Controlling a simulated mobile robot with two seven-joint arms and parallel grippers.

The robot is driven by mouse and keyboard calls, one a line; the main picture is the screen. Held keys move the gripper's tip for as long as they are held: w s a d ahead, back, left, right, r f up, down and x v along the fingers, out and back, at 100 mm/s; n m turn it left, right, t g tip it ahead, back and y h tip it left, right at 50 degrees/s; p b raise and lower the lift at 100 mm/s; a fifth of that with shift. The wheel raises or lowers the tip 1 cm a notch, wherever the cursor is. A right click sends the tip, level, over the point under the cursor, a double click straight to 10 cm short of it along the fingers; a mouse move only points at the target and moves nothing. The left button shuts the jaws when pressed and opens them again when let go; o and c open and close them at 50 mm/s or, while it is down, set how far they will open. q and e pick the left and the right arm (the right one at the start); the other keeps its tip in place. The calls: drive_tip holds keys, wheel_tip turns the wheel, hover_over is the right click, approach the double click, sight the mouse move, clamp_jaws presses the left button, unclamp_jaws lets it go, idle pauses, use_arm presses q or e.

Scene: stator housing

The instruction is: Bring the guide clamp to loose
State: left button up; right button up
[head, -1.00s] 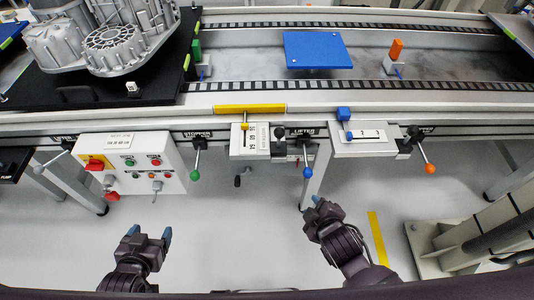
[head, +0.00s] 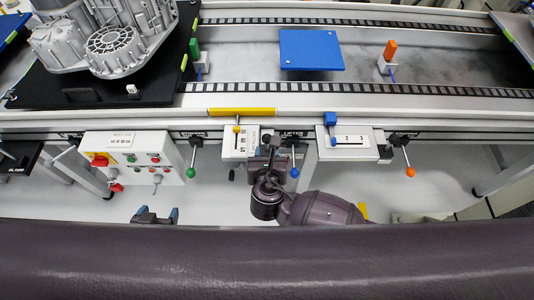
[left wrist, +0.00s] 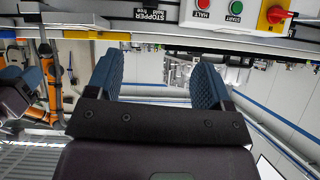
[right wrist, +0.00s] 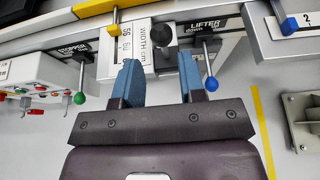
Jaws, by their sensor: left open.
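The width scale plate (right wrist: 137,42) has a yellow pointer and hangs on the conveyor's front rail. A small black clamp block (right wrist: 165,64) sits at its right edge, which I take for the guide clamp; its setting cannot be read. My right gripper (right wrist: 160,82) is open and empty, its blue fingers spread below the plate and block, with a gap to them. In the head view my right gripper (head: 268,152) covers the block. My left gripper (head: 155,212) is open and empty, low in front of the conveyor.
The blue-knobbed lifter lever (right wrist: 210,83) hangs close to my right finger. The green-knobbed stopper lever (head: 191,172) and the control box (head: 130,158) are to the left. A numbered plate with a blue slider (head: 350,142) and an orange-knobbed lever (head: 410,171) are to the right.

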sight(267, 138)
drive_tip(key=shift+x, duration=2)
drive_tip(key=shift+b+x, duration=0.8)
drive_tip(key=shift+x, duration=0.05)
drive_tip(key=shift+b+x, duration=0.8)
drive_tip(key=shift+w+f, duration=0.15)
drive_tip(key=shift+f, duration=0.05)
drive_tip(key=shift+r, duration=0.1)
use_arm(q)
drive_tip(key=shift+w+d+f+t, duration=0.15)
drive_tip(key=shift+w+f+t, duration=0.25)
drive_tip(key=shift+w, duration=0.35)
use_arm(e)
drive_tip(key=shift+w, duration=0.1)
drive_tip(key=shift+w, duration=0.1)
